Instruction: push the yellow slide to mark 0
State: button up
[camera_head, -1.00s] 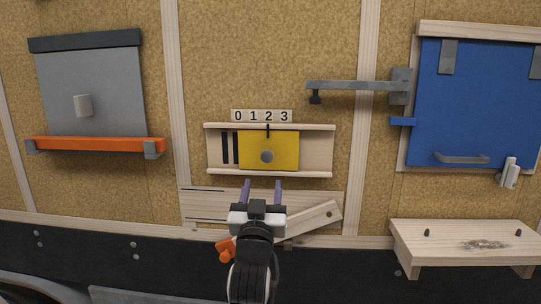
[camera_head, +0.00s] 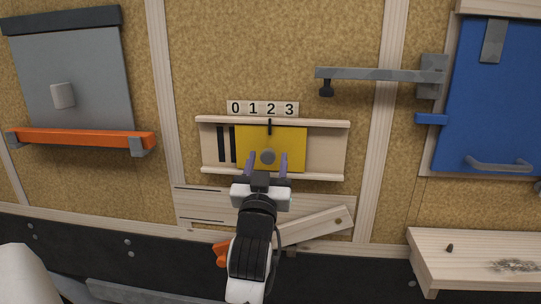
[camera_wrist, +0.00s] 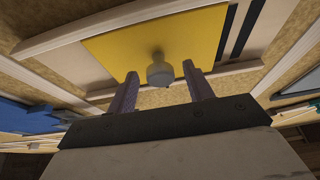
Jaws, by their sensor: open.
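The yellow slide (camera_head: 288,142) sits in a wooden frame with an upper rail (camera_head: 320,123) and a lower rail (camera_head: 325,177). A round grey knob (camera_head: 268,157) stands out from it. The black pointer (camera_head: 270,127) on its top edge is between marks 1 and 2, close to 2, on the number strip (camera_head: 263,108). My gripper (camera_head: 267,164) is open, with its two purple fingers at the slide's lower part, either side of the knob in the picture. In the wrist view the knob (camera_wrist: 160,73) appears beyond and between the fingertips (camera_wrist: 162,76); contact cannot be made out.
Two dark vertical slots (camera_head: 226,144) show left of the slide. A wooden latch board (camera_head: 310,226) with an orange handle (camera_head: 222,253) is below. A grey bar (camera_head: 370,75) juts out at upper right. An orange rail (camera_head: 85,139) is at left, a shelf (camera_head: 470,245) at lower right.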

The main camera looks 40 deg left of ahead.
jog(key=shift+w+r, duration=0.1)
jog(key=shift+c, duration=0.3)
grip_shut()
jog(key=b, duration=0.3)
send_near(237, 145)
jog(key=x, duration=0.4)
jog(key=shift+w+a+r, duration=0.15)
jog(key=shift+w+a, duration=0.1)
jog(key=shift+w, duration=0.1)
jog(key=shift+s+a+r, duration=0.15)
jog(key=shift+a, duration=0.15)
jog(key=shift+o, duration=0.3)
grip_release()
jog(key=shift+s+a, duration=0.1)
jog(key=shift+a, duration=0.05)
